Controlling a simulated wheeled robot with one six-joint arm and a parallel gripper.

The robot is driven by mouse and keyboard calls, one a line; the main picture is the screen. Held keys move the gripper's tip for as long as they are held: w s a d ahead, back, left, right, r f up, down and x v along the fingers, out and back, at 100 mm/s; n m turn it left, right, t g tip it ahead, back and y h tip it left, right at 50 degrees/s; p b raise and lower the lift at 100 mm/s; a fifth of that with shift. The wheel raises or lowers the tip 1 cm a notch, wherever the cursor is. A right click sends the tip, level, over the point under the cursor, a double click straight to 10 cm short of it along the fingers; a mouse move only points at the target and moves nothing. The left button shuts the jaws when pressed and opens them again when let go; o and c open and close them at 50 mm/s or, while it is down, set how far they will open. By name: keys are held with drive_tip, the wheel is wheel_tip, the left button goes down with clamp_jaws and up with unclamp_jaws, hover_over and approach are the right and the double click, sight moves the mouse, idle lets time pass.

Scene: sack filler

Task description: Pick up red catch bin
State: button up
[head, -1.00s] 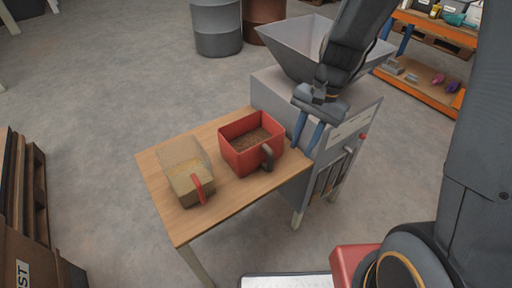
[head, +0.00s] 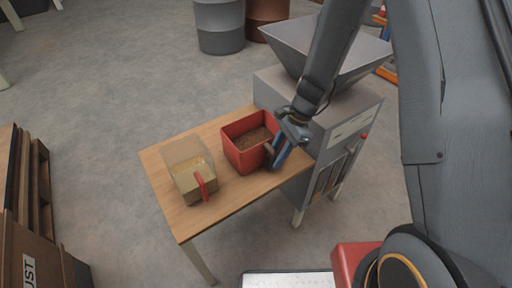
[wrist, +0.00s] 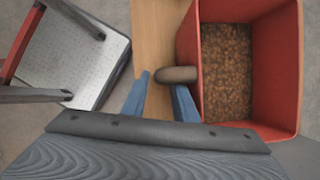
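The red catch bin (head: 243,153) stands upright on the wooden table, beside the grey machine, with brown granular material inside. Its dark handle (wrist: 177,74) sticks out from one side. In the wrist view the bin (wrist: 289,62) fills the right part. My gripper (head: 275,157) is low at the handle side of the bin. In the wrist view its two blue fingers (wrist: 160,96) are apart, with the handle's end at the gap between them. Whether the fingers touch the handle cannot be told.
Drums (head: 219,27) stand behind. The table's front edge is clear.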

drive_tip(key=shift+x, duration=1)
clamp_jaws()
